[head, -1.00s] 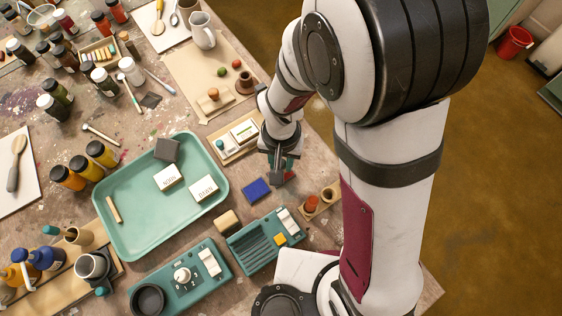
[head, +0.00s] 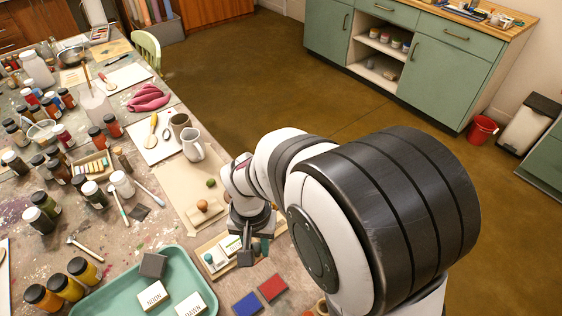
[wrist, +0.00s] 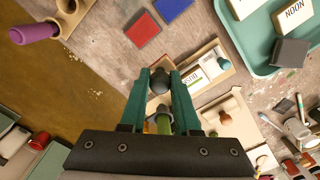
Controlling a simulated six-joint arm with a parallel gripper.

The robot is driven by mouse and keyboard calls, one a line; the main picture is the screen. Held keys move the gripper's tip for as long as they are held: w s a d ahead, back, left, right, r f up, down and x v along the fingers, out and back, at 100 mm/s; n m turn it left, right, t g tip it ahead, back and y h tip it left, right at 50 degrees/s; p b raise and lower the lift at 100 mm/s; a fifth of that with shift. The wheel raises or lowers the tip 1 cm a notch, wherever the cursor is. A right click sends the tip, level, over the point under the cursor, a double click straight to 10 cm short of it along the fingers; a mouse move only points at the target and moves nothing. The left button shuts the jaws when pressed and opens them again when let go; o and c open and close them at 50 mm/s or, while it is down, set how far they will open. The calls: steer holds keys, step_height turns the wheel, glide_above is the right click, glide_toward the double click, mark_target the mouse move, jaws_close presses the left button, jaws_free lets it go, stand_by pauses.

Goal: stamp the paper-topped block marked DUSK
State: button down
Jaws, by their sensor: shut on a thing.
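A paper-topped block (wrist: 190,77) with upside-down lettering that seems to read DUSK sits in a light wooden holder in the wrist view. It also shows as a white-topped block (head: 231,246) in the head view, partly hidden by my gripper. My gripper (head: 246,256) is beside and over that holder. In the wrist view my gripper's teal fingers (wrist: 164,84) are shut on a small tool with a dark rounded end (wrist: 159,81), likely a stamp. The tool's tip is hidden, and I cannot tell whether it touches anything.
A red pad (head: 272,288) and a blue pad (head: 246,304) lie to the front. A teal-knobbed piece (head: 208,258) stands beside the block. The teal tray (head: 100,299) holds the NOON (head: 155,296) and DAWN (head: 187,305) blocks. A wooden knob (head: 202,206) stands behind.

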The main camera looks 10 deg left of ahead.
steer(key=w+a+r, duration=0.1)
steer(key=w+a, duration=0.5)
steer(key=a, duration=0.2)
steer(key=shift+f, duration=2.8)
steer(key=shift+f, duration=0.55)
step_height(320, 180, up, 7)
stand_by(0.4)
